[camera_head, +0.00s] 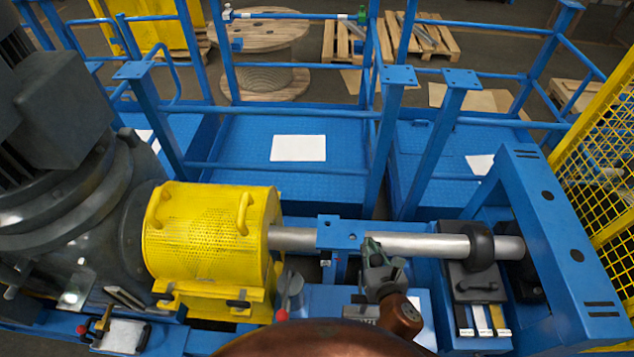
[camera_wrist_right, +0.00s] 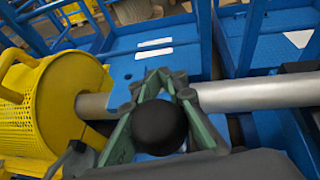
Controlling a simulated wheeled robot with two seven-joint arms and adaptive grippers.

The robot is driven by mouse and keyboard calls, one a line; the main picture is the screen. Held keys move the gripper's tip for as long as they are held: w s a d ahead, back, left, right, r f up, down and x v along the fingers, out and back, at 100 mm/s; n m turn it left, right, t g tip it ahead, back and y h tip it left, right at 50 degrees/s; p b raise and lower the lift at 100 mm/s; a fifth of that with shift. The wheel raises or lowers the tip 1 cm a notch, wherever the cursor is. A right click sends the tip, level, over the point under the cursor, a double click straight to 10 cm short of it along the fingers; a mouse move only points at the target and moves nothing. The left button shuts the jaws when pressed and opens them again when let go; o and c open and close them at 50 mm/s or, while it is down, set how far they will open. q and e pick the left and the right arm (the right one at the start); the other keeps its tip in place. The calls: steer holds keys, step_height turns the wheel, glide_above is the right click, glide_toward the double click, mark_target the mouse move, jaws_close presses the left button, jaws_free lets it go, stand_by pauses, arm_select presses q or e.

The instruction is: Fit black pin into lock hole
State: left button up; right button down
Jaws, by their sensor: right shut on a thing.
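My right gripper (camera_head: 373,248) is over the grey shaft, just right of a blue bracket (camera_head: 327,238). In the right wrist view its green-padded fingers (camera_wrist_right: 166,84) are closed around the black pin, whose round black head (camera_wrist_right: 160,127) shows between them. The pin's shank is hidden, and I cannot tell whether its tip touches anything. I cannot tell for certain which is the lock hole. My left gripper is not in view.
A yellow perforated guard (camera_head: 205,235) covers the shaft's left end, beside a big dark motor (camera_head: 60,150). A black collar (camera_head: 480,243) sits on the shaft (camera_head: 420,245) at right, near a blue frame (camera_head: 560,230). Blue railings (camera_head: 385,130) rise behind.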

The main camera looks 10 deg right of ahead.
steer(key=w+a+r+m+g+h+p, duration=0.1)
steer(key=w+a+p, duration=0.3)
steer(key=w+p, duration=0.5)
steer(key=w+a+r+m+g+h+p, duration=0.1)
steer(key=w+a+p, duration=0.3)
steer(key=w+p, duration=0.6)
steer(key=shift+w+r+m, duration=0.3)
steer(key=shift+w, duration=0.9)
steer(key=shift+f+b, duration=1.1)
steer(key=shift+f, duration=1.8)
steer(key=shift+p, duration=0.55)
steer(key=shift+p, duration=0.6)
